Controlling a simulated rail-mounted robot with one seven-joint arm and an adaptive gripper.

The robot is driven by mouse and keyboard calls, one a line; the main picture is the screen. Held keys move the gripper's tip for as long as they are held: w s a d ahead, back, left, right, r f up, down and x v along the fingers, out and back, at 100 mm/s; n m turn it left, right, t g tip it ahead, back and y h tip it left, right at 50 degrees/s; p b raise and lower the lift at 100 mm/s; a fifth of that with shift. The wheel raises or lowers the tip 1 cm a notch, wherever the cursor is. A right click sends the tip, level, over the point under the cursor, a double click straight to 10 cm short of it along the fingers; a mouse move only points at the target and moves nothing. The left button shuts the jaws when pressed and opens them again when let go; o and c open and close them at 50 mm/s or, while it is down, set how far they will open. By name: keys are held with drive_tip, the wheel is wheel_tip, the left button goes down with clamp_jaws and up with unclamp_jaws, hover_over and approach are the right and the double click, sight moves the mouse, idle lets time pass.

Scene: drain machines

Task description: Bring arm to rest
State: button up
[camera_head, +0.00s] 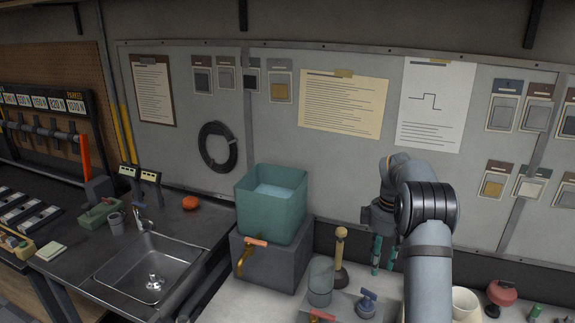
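My arm (428,265) rises from the bottom right of the view and bends over at a dark ringed joint. My gripper (383,270) hangs from its end, with two teal fingers pointing down. A gap shows between the fingers, and nothing is seen between them. It is above the light counter, to the right of a plunger-like tool with a wooden handle (340,250) and apart from it. Part of the counter behind my arm is hidden.
A teal water tank (270,212) stands on a grey block with a brass tap (245,258). A clear cylinder (320,282), a blue-handled valve (367,303), a cream cup (465,303) and a red-topped object (502,292) crowd the counter. A sink (150,268) lies left.

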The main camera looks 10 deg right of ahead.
wheel_tip(320, 180, down, 12)
drive_tip(key=shift+r, duration=0.15)
idle(0.3)
drive_tip(key=shift+r, duration=0.15)
